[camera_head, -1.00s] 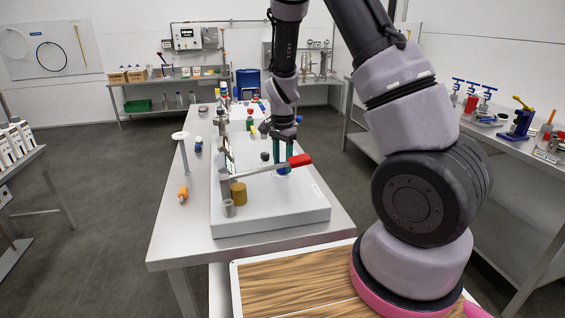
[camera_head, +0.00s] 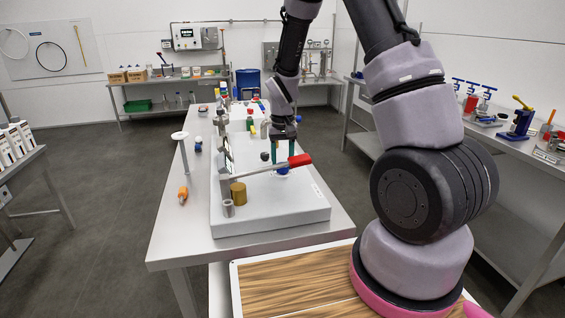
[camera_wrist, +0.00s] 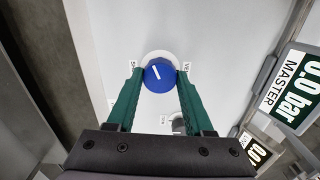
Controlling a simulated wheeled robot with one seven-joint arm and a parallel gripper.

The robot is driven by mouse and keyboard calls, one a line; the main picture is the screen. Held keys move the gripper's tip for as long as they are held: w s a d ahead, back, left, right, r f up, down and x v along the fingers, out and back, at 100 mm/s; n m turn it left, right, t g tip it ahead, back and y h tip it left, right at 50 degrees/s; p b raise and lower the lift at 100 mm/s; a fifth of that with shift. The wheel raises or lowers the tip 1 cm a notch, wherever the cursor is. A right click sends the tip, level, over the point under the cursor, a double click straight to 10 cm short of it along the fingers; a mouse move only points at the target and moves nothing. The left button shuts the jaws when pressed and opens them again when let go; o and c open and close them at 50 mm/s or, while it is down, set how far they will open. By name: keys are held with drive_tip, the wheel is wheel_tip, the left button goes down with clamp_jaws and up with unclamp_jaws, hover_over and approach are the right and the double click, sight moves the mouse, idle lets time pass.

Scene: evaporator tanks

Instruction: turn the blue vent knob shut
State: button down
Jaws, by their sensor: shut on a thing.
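The blue vent knob (camera_wrist: 159,76) sits on the white panel of the tank unit, with a short white line on its top that tilts a little. In the wrist view the green fingers of my gripper (camera_wrist: 159,84) are closed against its left and right sides. Printed labels stand on either side of it, partly hidden by the fingers. In the head view only a bit of the blue knob (camera_head: 283,170) shows below my gripper (camera_head: 283,162), behind the red-tipped lever.
A lever with a red handle (camera_head: 299,160) crosses just in front of my gripper. A brass cylinder (camera_head: 238,193) stands on the unit's near left. A display reading 0.0 bar (camera_wrist: 299,88) stands to the right in the wrist view.

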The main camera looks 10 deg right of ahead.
drive_tip(key=n, duration=1.3)
idle(0.5)
drive_tip(key=shift+c, duration=1.4)
unclamp_jaws()
wheel_tip(320, 180, up, 11)
